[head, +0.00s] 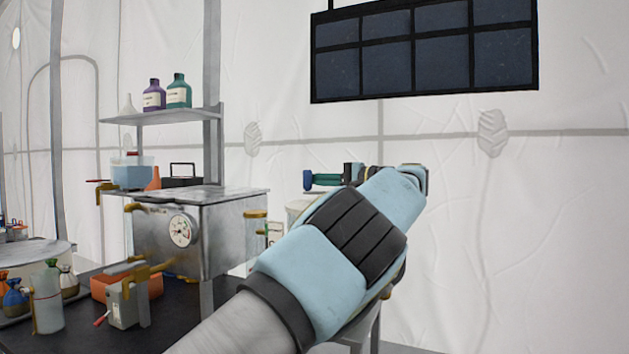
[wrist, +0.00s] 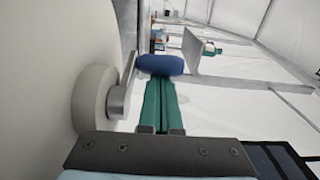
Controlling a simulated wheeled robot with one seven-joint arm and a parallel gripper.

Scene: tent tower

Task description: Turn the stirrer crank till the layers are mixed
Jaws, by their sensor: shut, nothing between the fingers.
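The stirrer crank shows in the wrist view: a round pale hub (wrist: 93,97), a short grey crank arm (wrist: 121,92) and a dark blue handle (wrist: 160,65). A large pale surface fills the left of that view beside the hub. My gripper (wrist: 160,84) has its teal fingers together and empty. Their tips point at the blue handle and overlap its edge; I cannot tell whether they touch it. In the head view my gripper (head: 312,180) points left past my forearm. A pale vessel (head: 297,208) is mostly hidden behind my arm there. The layers are not visible.
A metal box with a dial (head: 205,235) stands left of my arm. A shelf (head: 165,116) carries two bottles. Space right of my arm looks open.

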